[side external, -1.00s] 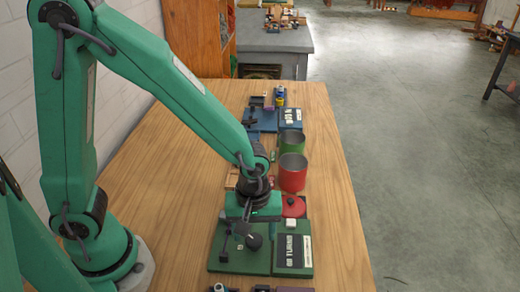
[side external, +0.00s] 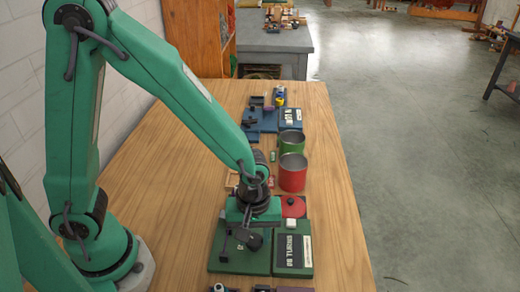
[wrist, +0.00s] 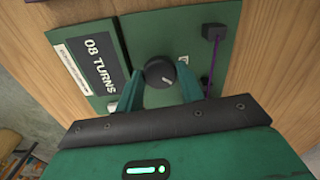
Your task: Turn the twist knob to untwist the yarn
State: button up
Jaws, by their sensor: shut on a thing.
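The black round twist knob (wrist: 159,71) with a white pointer line stands on a green board (wrist: 160,25) in the wrist view. My gripper (wrist: 158,79) is shut on the knob, one teal finger on each side. Left of it, a dark panel (wrist: 91,52) reads "08 TURNS".
A white block (side external: 291,223) sits at the panel's back edge. A red disc (side external: 293,206), a red can (side external: 292,173) and a green can (side external: 291,143) stand behind. A blue board (side external: 268,124) lies farther back. Small dark items (side external: 262,288) lie in front. The table's right strip is clear.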

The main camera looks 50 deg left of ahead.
aim_at(254, 240)
jog(key=shift+m, duration=0.3)
jog(key=m, duration=1.1)
jog(key=shift+m, duration=0.3)
dwell(0.4)
jog(key=o, duration=1)
jog(key=shift+r, duration=0.15)
jog(key=shift+r, duration=3.75)
